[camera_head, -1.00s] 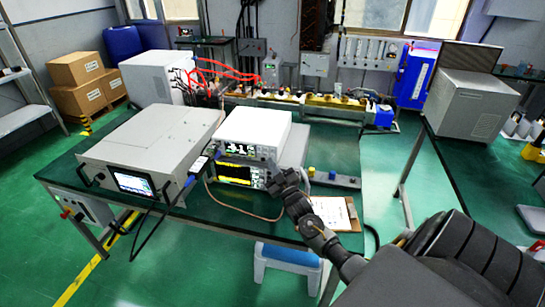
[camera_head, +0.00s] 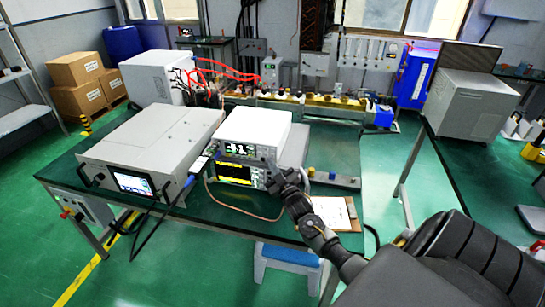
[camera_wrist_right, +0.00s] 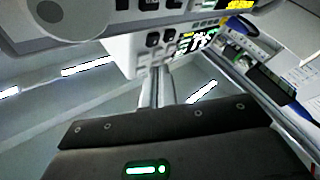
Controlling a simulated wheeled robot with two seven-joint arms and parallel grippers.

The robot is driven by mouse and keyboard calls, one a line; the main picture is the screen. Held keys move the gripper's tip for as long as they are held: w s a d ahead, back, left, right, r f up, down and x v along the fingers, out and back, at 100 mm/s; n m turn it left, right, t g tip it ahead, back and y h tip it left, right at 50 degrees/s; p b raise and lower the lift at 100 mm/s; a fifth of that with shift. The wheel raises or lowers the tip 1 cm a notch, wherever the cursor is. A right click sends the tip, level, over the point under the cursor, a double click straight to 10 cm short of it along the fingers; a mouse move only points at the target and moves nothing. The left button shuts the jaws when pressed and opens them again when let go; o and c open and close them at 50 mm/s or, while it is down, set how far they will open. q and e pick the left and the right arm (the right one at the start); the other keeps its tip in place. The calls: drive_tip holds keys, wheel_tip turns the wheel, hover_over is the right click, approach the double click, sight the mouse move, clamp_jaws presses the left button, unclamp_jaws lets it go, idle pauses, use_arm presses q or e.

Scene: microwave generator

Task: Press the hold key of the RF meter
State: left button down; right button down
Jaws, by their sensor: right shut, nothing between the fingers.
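Two stacked bench instruments stand on the green table. The upper white one (camera_head: 254,133), which looks like the RF meter, has a display with green and white digits; its key front (camera_wrist_right: 150,48) shows in the right wrist view, seemingly upside down. The lower one (camera_head: 236,173) has a yellow trace. My right gripper (camera_head: 271,165) is shut and empty at the right end of the stack's front. In the right wrist view its fingertips (camera_wrist_right: 158,70) lie at the edge of the upper panel, near dark keys; I cannot tell whether they touch. The key labels are unreadable. My left gripper is out of view.
A large grey unit (camera_head: 150,150) with a screen stands left of the stack. A cable (camera_head: 240,210) loops across the table in front. A clipboard (camera_head: 330,212) lies right of the stack, below a dark bar with knobs (camera_head: 335,180).

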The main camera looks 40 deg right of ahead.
drive_tip(key=shift+w+d, duration=0.1)
drive_tip(key=shift+d, duration=0.05)
drive_tip(key=shift+w+d, duration=0.15)
drive_tip(key=shift+d, duration=0.05)
drive_tip(key=shift+w+d+b, duration=0.2)
drive_tip(key=shift+d+b, duration=0.1)
drive_tip(key=shift+b, duration=0.05)
idle(0.6)
drive_tip(key=shift+a, duration=0.1)
idle(0.3)
drive_tip(key=shift+s+a+p, duration=0.45)
drive_tip(key=shift+s+a, duration=0.05)
drive_tip(key=shift+a, duration=0.05)
drive_tip(key=s+a+p, duration=0.1)
drive_tip(key=a, duration=0.1)
drive_tip(key=s+a+p, duration=0.1)
drive_tip(key=a, duration=0.1)
drive_tip(key=shift+s, duration=0.4)
